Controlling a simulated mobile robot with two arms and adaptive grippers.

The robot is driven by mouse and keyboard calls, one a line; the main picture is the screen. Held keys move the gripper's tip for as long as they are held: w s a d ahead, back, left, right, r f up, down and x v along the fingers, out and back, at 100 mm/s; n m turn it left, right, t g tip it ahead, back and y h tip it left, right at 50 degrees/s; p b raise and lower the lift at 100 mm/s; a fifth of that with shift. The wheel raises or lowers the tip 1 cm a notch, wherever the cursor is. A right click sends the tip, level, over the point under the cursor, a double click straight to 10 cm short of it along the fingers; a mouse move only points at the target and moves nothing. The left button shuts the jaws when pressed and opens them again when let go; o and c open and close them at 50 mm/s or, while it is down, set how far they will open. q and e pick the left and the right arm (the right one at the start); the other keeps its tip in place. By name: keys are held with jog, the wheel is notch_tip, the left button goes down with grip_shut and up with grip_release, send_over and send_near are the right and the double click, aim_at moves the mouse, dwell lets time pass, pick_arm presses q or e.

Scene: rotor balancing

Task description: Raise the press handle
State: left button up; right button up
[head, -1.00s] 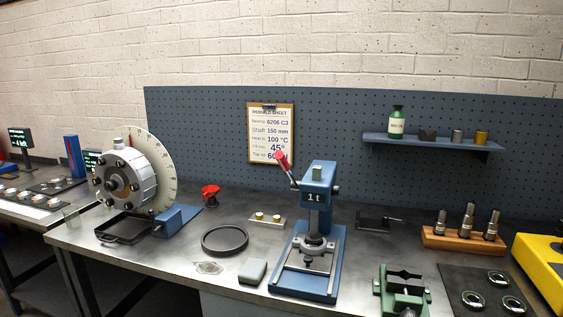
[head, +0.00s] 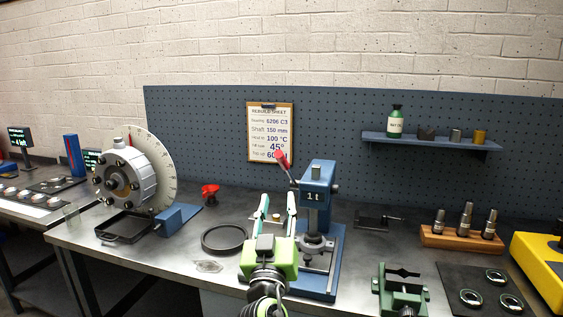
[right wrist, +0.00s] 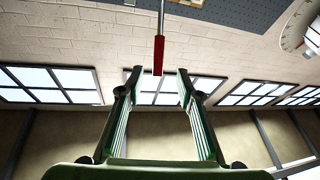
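The blue press (head: 318,190) marked "1t" stands on the bench right of the middle. Its handle is a thin rod with a red grip (head: 281,158), tilted up and to the left. In the right wrist view the red grip (right wrist: 159,55) hangs ahead of the fingertips, centred between them but beyond them. My right gripper (head: 277,203) is open and empty, in front of the press and below the handle, fingers pointing up. It also shows open in the right wrist view (right wrist: 158,76). My left gripper is not in view.
A rotor with a dial disc (head: 150,170) stands at the left. A green vise (head: 402,290) and a wooden block with several tools (head: 462,239) are at the right.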

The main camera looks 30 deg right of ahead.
aim_at(281, 163)
jog(key=p+x, duration=0.1)
jog(key=x, duration=0.3)
jog(key=r+p+x, duration=0.1)
jog(key=p+x, duration=0.1)
jog(key=x, duration=0.2)
jog(key=r+p+x, duration=0.1)
jog(key=p+x, duration=0.1)
jog(key=x, duration=0.2)
jog(key=shift+a, duration=0.1)
jog(key=shift+x, duration=0.8)
grip_shut()
